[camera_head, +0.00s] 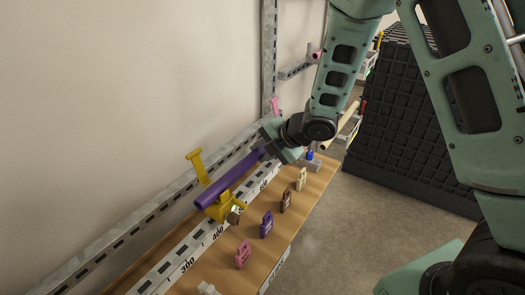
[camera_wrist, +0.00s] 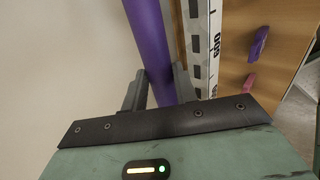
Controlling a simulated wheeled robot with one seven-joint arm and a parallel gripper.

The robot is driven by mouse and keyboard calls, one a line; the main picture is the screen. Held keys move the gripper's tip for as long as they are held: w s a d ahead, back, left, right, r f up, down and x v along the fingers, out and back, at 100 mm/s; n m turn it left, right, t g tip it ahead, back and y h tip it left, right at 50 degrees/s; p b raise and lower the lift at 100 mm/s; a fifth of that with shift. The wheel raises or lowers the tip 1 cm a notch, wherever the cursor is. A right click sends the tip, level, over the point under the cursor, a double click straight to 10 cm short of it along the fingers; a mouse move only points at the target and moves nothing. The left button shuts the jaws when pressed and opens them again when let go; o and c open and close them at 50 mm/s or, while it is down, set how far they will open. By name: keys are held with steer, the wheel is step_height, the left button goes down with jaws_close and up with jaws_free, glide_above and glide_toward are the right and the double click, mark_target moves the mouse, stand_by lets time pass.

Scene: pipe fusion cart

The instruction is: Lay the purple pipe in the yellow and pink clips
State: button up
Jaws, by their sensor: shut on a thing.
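The purple pipe (camera_head: 230,180) slants along the wall side of the bench. My gripper (camera_head: 270,150) is shut on it near its far end. In the wrist view the pipe (camera_wrist: 150,40) runs between the two fingers (camera_wrist: 160,92). The pipe's near end lies at the yellow clip (camera_head: 216,209), whose upright yellow arm (camera_head: 195,162) stands on the wall side. I cannot tell if the pipe is seated in it or just above. A pink piece (camera_head: 275,104), probably the pink clip, shows just behind my gripper, which hides the rest of it.
A wooden bench (camera_head: 205,270) carries a printed ruler strip (camera_head: 200,240). Pink (camera_head: 243,255), purple (camera_head: 267,225), brown (camera_head: 286,200) and cream (camera_head: 302,179) tags stand along its front. A metal rail (camera_head: 130,229) runs along the wall. A black rack (camera_head: 390,110) stands beyond open floor.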

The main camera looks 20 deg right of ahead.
stand_by(0.4)
steer(key=o, duration=1)
steer(key=shift+o, duration=0.2)
steer(key=shift+r, duration=0.1)
steer(key=p+v, duration=0.2)
steer(key=v, duration=1.5)
steer(key=s+a+m+g+h, duration=0.1)
steer(key=s+a+m+g, duration=0.1)
steer(key=s+a+m, duration=0.2)
steer(key=s+a+m+g+h, duration=0.2)
steer(key=s+a+m, duration=0.3)
steer(key=s, duration=0.6)
steer(key=s+a+f+m+g+h, duration=0.1)
steer(key=s+a+m+g, duration=0.2)
steer(key=s+m, duration=0.4)
steer(key=shift+s+a+m+h, duration=0.3)
steer(key=shift+a+m, duration=0.4)
steer(key=shift+a, duration=0.15)
